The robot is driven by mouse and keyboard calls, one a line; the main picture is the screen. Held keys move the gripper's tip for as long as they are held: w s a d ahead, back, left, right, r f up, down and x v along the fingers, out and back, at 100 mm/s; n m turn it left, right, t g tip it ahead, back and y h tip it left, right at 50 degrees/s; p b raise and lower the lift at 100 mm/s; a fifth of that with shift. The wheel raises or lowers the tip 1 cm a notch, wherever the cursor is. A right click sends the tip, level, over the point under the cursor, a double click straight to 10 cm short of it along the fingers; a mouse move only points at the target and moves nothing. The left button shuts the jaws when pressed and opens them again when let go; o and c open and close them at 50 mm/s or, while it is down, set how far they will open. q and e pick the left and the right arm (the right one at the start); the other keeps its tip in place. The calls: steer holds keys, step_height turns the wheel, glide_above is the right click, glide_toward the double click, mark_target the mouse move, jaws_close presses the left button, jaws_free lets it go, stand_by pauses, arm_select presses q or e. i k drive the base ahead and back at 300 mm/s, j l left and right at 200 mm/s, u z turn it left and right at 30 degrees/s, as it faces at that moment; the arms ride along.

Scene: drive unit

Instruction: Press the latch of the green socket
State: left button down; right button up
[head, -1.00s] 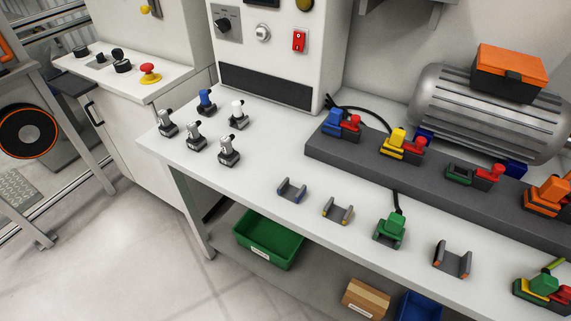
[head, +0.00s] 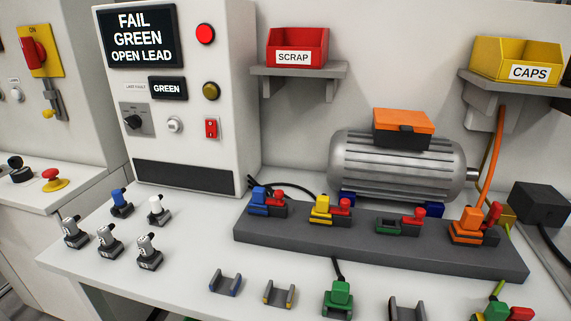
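The green socket (head: 388,228) sits on the dark grey rail (head: 300,238) in front of the motor, between the yellow and orange sockets. It is low and has no plug standing in it. Its red latch (head: 415,217) stands at its right end; I cannot tell whether it is pressed down. A green plug (head: 340,293) with a black lead rests at the front of the bench, below the rail. The display (head: 138,36) reads "FAIL GREEN OPEN LEAD", and a smaller one (head: 167,87) reads "GREEN". Neither of my grippers is in view.
Blue (head: 259,197), yellow (head: 321,207) and orange (head: 467,226) plugs stand on the rail beside red latches. Several small connectors (head: 110,240) stand at the bench's left. Grey cradles (head: 225,283) lie in front. Another green part (head: 496,312) is at the lower right. Red "SCRAP" (head: 295,47) and yellow "CAPS" (head: 513,61) bins sit on shelves.

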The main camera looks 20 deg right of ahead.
mark_target(419, 212)
steer(key=z, duration=1.45)
